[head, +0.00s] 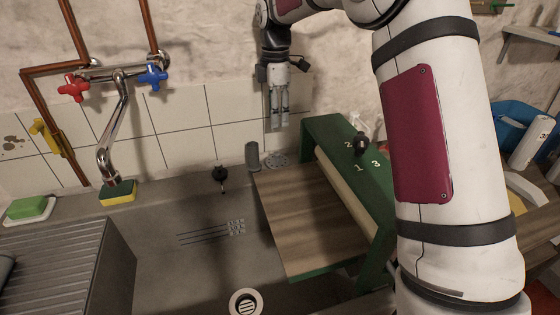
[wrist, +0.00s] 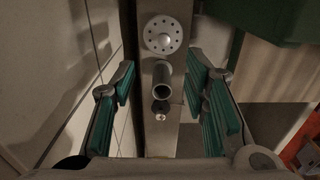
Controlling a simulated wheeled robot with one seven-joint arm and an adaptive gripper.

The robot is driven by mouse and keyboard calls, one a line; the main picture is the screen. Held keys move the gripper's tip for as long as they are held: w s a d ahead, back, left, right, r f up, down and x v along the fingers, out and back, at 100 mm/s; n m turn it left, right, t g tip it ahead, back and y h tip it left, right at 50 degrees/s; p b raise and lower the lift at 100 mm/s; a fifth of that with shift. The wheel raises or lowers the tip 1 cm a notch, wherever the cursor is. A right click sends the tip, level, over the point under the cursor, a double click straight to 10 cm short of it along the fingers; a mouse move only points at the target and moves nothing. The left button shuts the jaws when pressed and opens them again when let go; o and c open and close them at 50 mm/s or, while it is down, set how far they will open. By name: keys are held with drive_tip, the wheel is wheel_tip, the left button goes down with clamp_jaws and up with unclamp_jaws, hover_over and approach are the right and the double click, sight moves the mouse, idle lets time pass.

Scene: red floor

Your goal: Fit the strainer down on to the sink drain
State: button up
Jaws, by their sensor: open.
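The strainer (head: 277,160), a round grey disc with a ring of small holes, lies on the ledge behind the sink, beside the wooden board. It also shows near the top of the wrist view (wrist: 162,34). The sink drain (head: 245,303) is a pale ring with dark slots in the basin floor, at the bottom of the head view. My gripper (head: 279,124) hangs pointing down above the ledge, over the strainer area. In the wrist view its green-padded fingers (wrist: 163,85) are wide apart with nothing held; the strainer lies below and beyond the fingertips.
A grey cylinder (head: 252,155) stands on the ledge just left of the strainer. A small black-topped fitting (head: 220,174) is further left. A green-framed unit with a wooden board (head: 318,215) stands close on the right. The tap (head: 112,130) and sponge (head: 118,193) are left.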

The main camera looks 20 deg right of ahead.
hover_over(277, 153)
drive_tip(key=f, duration=0.7)
drive_tip(key=shift+w+f, duration=0.3)
drive_tip(key=shift+f, duration=0.05)
drive_tip(key=shift+s+f+p, duration=0.15)
drive_tip(key=shift+f+p, duration=0.1)
drive_tip(key=shift+f, duration=1.1)
drive_tip(key=shift+s+f+p, duration=0.1)
drive_tip(key=shift+f+p, duration=0.1)
drive_tip(key=shift+f, duration=1.15)
clamp_jaws()
